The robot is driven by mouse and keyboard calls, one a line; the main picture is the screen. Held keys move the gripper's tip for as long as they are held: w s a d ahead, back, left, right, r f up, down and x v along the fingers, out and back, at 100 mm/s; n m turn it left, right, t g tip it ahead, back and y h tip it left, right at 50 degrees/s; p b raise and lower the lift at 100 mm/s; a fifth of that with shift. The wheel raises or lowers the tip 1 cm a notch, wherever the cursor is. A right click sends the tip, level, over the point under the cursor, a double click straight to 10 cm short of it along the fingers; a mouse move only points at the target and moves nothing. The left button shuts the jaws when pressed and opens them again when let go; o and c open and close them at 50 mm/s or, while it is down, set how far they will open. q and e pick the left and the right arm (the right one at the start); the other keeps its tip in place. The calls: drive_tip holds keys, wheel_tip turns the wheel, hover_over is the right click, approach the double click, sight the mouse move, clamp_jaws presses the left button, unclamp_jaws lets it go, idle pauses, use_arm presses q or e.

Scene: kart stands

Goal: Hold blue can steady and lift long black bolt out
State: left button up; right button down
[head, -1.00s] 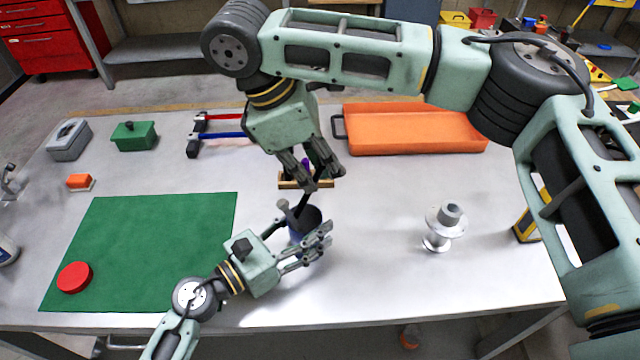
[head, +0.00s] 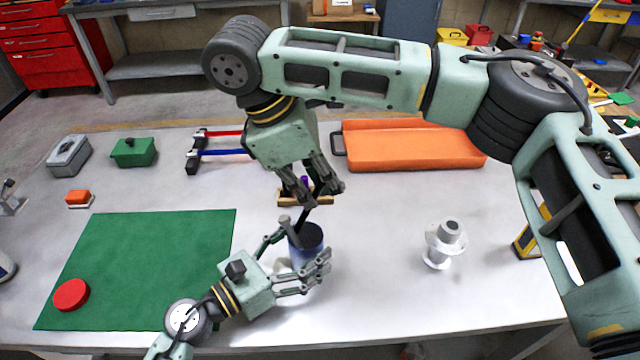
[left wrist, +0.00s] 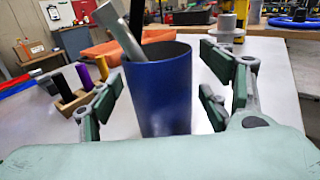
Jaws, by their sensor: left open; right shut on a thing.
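The blue can (head: 306,256) stands upright on the table. In the left wrist view the can (left wrist: 160,95) sits between the spread fingers of my left gripper (left wrist: 165,100), with gaps on both sides. In the head view my left gripper (head: 296,262) is open around the can from the lower left. My right gripper (head: 320,198) is above the can, shut on the long black bolt (head: 302,217), which slants down to the can's mouth. Its lower end is hidden. A grey metal piece (left wrist: 122,32) leans out of the can's left side.
A small wooden rack (head: 318,200) with upright pieces stands behind the can. An orange tray (head: 410,160) lies at the back right. A silver flanged part (head: 438,258) stands on the right. A green mat (head: 140,260) with a red disc (head: 71,295) covers the left.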

use_arm(q)
drive_tip(key=v, duration=1.1)
